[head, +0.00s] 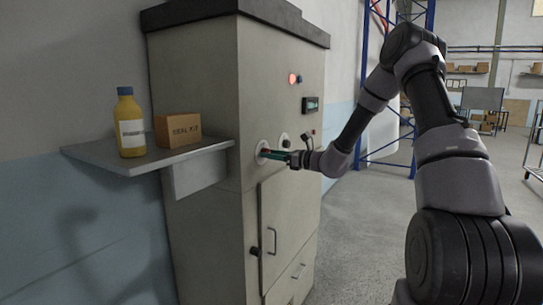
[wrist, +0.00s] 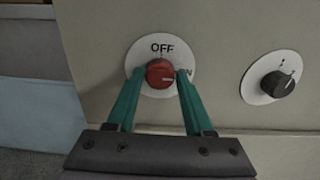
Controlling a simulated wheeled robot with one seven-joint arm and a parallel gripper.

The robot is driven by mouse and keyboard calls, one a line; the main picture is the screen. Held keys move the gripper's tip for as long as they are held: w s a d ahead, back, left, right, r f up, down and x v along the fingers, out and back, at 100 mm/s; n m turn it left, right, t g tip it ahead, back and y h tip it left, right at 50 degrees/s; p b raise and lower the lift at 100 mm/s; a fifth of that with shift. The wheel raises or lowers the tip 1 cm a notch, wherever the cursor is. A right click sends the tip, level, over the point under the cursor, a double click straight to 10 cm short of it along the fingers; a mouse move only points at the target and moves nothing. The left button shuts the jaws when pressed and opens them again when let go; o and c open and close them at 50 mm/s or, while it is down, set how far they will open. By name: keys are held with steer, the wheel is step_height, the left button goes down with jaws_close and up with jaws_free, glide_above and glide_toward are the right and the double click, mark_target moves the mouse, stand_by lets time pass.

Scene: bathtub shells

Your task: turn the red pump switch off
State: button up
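The red pump switch (wrist: 160,73) is a round knob on a white plate (wrist: 183,52) on the cabinet front. The plate reads OFF at the top and ON at the right, with ON partly covered by a finger. The knob's grip seems to lie roughly sideways, toward ON. My gripper (wrist: 160,80) has its green fingers apart, one on each side of the knob; I cannot tell whether they touch it. In the head view my gripper (head: 275,154) reaches the cabinet front from the right, and its fingers hide most of the switch.
A black knob (wrist: 276,84) on its own white plate sits right of the red one. The cabinet (head: 205,90) has a lit red lamp (head: 292,79) and a small display (head: 310,104). A shelf (head: 95,157) at left holds a yellow bottle (head: 130,135) and a box (head: 177,130).

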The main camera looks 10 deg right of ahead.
jaws_close()
steer(key=shift+n, duration=0.3)
steer(key=shift+d+n, duration=0.1)
steer(key=shift+n, duration=8.5)
steer(key=o, duration=0.5)
jaws_free()
